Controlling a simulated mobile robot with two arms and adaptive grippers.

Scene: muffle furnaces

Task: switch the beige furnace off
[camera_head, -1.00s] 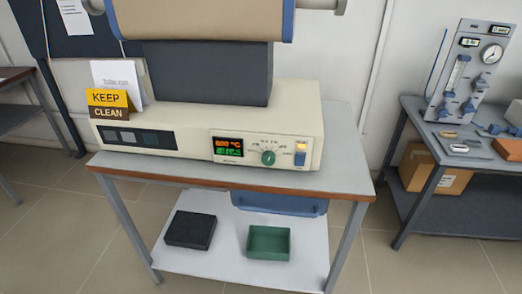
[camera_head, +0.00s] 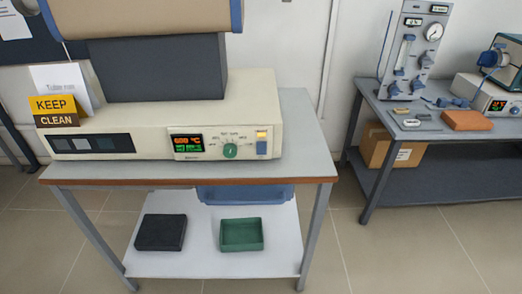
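The beige furnace (camera_head: 245,105) stands on a grey-topped table at the left of the head view. Its front panel has a lit display (camera_head: 188,143) with orange and green digits, a green round knob (camera_head: 230,151) and, at the right end, a blue rocker switch (camera_head: 262,148) with a lit amber lamp (camera_head: 262,135) above it. A tan cylinder with blue ends (camera_head: 140,15) sits on its dark grey pedestal, cut by the top edge. Neither of my grippers is in view.
Below are a black tray (camera_head: 161,232) and a green tray (camera_head: 241,235). At right, a second bench (camera_head: 440,133) carries a gauge panel (camera_head: 411,50). Floor in front is clear.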

